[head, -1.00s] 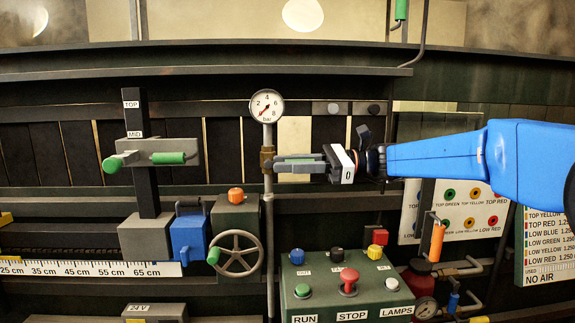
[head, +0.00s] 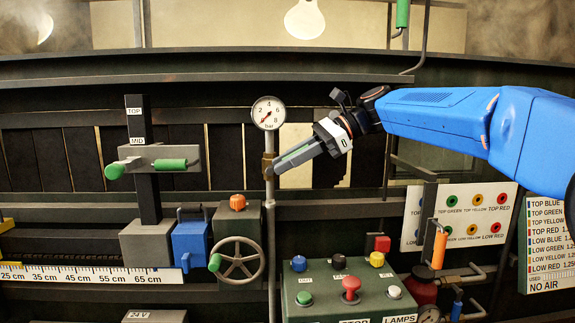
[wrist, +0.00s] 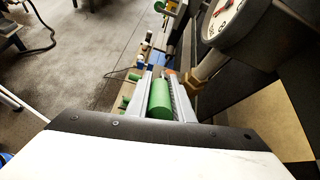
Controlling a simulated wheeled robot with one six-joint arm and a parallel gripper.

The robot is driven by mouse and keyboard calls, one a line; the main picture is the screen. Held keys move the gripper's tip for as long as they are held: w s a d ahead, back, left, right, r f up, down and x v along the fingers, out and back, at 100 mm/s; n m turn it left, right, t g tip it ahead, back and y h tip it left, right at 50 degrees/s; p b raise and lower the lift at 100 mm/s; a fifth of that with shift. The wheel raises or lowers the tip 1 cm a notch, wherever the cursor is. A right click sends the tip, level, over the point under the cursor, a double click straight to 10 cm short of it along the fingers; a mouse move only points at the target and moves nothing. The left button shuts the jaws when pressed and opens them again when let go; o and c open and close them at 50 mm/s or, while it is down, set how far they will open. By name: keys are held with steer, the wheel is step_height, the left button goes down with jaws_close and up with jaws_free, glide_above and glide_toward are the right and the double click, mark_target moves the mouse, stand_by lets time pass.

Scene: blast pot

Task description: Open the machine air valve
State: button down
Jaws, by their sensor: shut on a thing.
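The brass air valve (head: 268,162) sits on the vertical pipe just below the round bar gauge. My gripper (head: 275,170) is just right of the valve, with its jaws slanting down and left toward it. Its jaws are shut on the green lever handle (head: 296,155), which slopes up to the right from the valve. In the wrist view the green handle (wrist: 160,98) lies lengthwise between the two grey fingers. The gauge (head: 268,113) has its red needle at the lower left, near the low end. The fingers hide most of the lever.
A control box (head: 330,292) with several buttons stands below. A handwheel (head: 237,260) is at lower left, and a green-handled lever on a post (head: 150,165) is further left. An orange-handled valve (head: 439,248) is at lower right.

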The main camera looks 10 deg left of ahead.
stand_by(0.3)
steer(key=c, duration=1.6)
jaws_free()
steer(key=shift+o, duration=0.2)
steer(key=shift+w+d+r, duration=0.15)
steer(key=shift+d+r, duration=0.15)
steer(key=shift+d, duration=0.05)
steer(key=w+d+r, duration=0.1)
steer(key=w+d, duration=0.2)
steer(key=d, duration=1)
steer(key=shift+w+d, duration=0.15)
steer(key=shift+w, duration=0.25)
